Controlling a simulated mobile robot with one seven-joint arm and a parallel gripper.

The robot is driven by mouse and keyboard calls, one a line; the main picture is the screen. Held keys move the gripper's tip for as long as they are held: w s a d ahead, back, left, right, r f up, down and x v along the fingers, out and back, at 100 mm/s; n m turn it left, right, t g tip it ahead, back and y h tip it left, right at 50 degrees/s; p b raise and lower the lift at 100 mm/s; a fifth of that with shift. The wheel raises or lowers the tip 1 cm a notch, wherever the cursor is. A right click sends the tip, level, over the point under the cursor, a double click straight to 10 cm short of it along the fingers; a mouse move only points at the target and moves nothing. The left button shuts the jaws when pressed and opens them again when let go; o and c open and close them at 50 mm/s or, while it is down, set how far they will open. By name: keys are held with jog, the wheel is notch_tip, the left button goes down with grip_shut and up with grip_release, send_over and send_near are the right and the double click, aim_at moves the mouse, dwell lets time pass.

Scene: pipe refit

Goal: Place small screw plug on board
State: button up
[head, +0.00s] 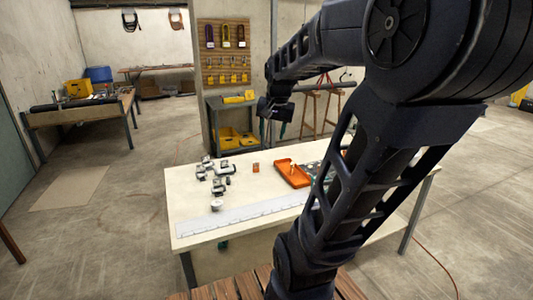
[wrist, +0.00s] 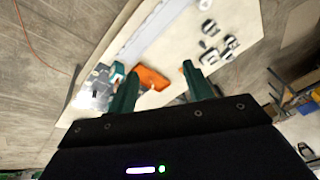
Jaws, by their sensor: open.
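Several grey-and-white pipe fittings (head: 218,182) lie on the left part of the pale table in the head view. They also show in the wrist view (wrist: 231,43). A small round white piece (head: 216,205) lies nearer the front. I cannot tell which piece is the small screw plug. A long white strip (head: 245,215), possibly the board, lies along the table's front edge. My gripper (head: 268,129) is above the table's back side. In the wrist view its two green fingers (wrist: 160,82) are wide apart, with nothing held between them.
An orange tray (head: 287,178) with a small brass-coloured piece stands mid-table. A small orange block (head: 256,168) lies left of it. A grey cart (head: 214,118) with yellow bins stands behind the table. My arm hides the table's right part.

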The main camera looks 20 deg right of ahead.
jog(key=s+a+f+n, duration=0.2)
jog(key=s+a+n, duration=0.4)
jog(key=s, duration=0.4)
jog(key=shift+f+t, duration=0.3)
jog(key=shift+t, duration=0.1)
dwell(0.6)
